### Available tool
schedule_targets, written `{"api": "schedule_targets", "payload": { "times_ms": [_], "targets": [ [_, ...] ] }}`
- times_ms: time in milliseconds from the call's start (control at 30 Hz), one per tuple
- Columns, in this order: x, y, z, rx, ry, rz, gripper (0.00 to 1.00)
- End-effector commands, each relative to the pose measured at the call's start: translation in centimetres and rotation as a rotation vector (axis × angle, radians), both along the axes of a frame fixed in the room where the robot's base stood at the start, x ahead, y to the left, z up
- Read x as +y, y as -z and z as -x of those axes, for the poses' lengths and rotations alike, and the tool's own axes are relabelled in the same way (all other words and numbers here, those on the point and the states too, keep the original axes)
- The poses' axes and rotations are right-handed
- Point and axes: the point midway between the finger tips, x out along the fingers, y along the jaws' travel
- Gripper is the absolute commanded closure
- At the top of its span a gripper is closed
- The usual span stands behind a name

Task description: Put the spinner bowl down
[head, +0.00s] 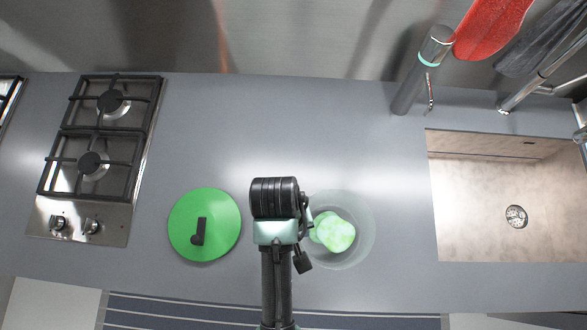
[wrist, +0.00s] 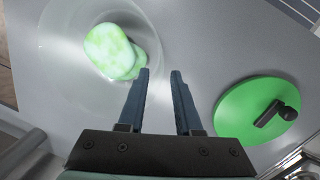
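The spinner bowl (head: 362,247) is clear and round, with pale green lettuce (head: 335,234) in it. In the head view it is just right of my arm and looks upright on the counter. In the wrist view the bowl (wrist: 62,88) is at the upper left, with the lettuce (wrist: 112,52) inside. My gripper (wrist: 161,73) points down beside the bowl's rim, its fingers apart with a clear gap. The left finger overlaps the bowl's edge in the picture; the faint rim makes contact hard to tell. My wrist hides the fingertips in the head view.
A green lid (head: 183,232) with a black handle lies left of my arm; it also shows in the wrist view (wrist: 232,112). A gas stove (head: 101,150) is at the left and a sink (head: 480,235) at the right. The counter behind the bowl is clear.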

Motion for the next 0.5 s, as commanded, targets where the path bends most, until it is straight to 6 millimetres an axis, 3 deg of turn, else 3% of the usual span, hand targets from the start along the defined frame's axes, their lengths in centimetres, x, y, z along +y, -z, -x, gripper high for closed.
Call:
{"api": "schedule_targets", "payload": {
  "times_ms": [200,500],
  "targets": [
    [0.5,-3.8,-0.3,-0.002,0.000,0.000,0.67],
    [0.7,-4.8,-0.3,0.002,0.001,0.001,0.67]
  ]
}}
